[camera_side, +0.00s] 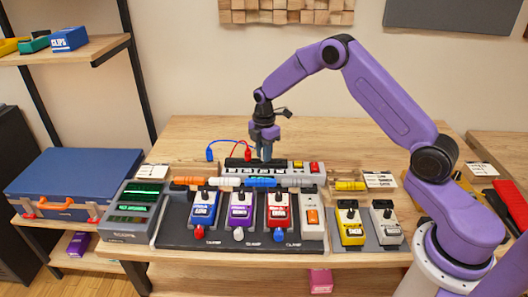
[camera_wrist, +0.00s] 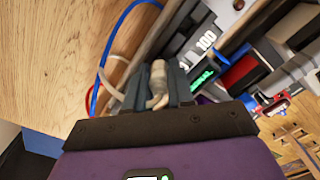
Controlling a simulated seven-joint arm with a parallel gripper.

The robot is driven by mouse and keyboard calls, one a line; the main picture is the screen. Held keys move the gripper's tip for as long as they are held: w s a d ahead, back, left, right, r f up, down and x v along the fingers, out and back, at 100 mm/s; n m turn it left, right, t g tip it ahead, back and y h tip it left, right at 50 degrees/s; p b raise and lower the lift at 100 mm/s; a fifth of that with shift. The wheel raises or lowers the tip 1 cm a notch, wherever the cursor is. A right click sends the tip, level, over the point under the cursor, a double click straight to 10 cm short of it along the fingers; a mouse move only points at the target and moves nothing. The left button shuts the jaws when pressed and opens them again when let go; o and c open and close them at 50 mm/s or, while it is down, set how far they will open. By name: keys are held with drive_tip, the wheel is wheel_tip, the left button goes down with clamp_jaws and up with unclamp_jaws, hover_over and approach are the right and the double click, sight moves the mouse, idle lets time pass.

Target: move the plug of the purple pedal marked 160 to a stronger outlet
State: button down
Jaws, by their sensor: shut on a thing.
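The purple pedal (camera_side: 239,212) stands between the blue and red pedals on the black board; its number is too small to read. My gripper (camera_side: 266,156) points down at the power strip (camera_side: 300,167) behind the pedals. In the wrist view my gripper (camera_wrist: 158,85) is shut on a cream plug (camera_wrist: 158,74), with a pale cable (camera_wrist: 116,72) beside it. I cannot tell whether the plug sits in an outlet or is just above it. The strip's face in the wrist view has a label "100" (camera_wrist: 205,41) and a green display (camera_wrist: 203,79).
A blue pedal (camera_side: 203,210) and a red pedal (camera_side: 279,212) flank the purple one. Blue and red cables (camera_side: 228,143) arch behind the strip at left. Orange, white and blue cylinders lie in front of it. Yellow (camera_side: 351,224) and grey (camera_side: 385,222) pedals stand right. The table behind is clear.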

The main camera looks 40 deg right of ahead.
idle(0.3)
drive_tip(key=shift+c, duration=2.4)
unclamp_jaws()
drive_tip(key=shift+r, duration=3.5)
